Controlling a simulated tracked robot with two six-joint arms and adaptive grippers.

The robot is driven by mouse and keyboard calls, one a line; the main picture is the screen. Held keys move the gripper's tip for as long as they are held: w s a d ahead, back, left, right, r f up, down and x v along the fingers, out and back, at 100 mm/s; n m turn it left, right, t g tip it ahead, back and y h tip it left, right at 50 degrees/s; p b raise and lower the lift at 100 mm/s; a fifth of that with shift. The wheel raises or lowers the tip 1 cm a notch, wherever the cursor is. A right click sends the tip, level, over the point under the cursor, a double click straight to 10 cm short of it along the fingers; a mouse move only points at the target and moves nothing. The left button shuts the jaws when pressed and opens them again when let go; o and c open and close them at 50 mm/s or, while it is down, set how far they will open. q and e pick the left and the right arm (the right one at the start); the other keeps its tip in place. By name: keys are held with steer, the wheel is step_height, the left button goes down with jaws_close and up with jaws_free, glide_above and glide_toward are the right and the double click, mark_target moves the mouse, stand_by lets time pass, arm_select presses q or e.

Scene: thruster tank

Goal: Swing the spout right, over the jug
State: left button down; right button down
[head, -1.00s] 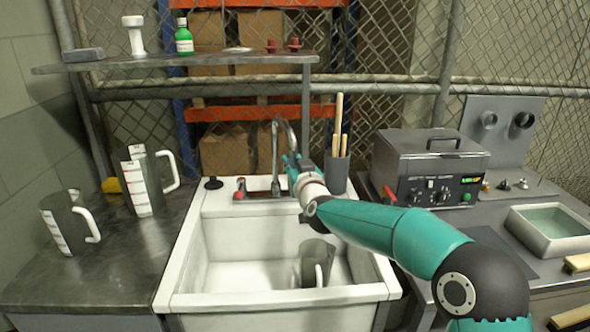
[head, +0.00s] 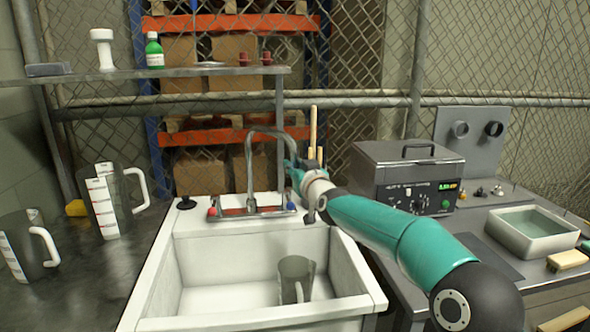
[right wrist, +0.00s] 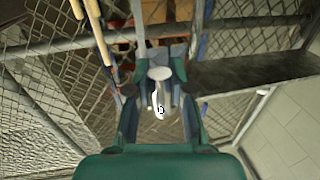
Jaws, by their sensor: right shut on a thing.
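The tap's chrome spout (head: 250,160) rises from its base behind the white sink and arches to the right. My right gripper (head: 291,168) is shut on the spout's outer end, whose tip it hides. In the right wrist view, a pale, round-ended piece (right wrist: 160,75) lies between the fingers of my right gripper (right wrist: 161,88); it looks like part of the spout. A dark grey jug (head: 296,270) with a white handle stands in the sink, below and nearer than the gripper. I cannot tell whether the spout's tip is directly over it. My left gripper is out of view.
The sink (head: 150,290) has free room left of the jug. Two measuring jugs (head: 105,205) (head: 18,255) stand on the left counter. A shelf (head: 180,74) with a green bottle (head: 154,52) is above.

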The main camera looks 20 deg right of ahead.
steer(key=c, duration=1)
jaws_free()
steer(key=shift+a, duration=0.1)
steer(key=shift+s, duration=0.1)
steer(key=s, duration=1.1)
steer(key=shift+s+a, duration=0.4)
steer(key=shift+a, duration=0.05)
steer(key=shift+f, duration=0.15)
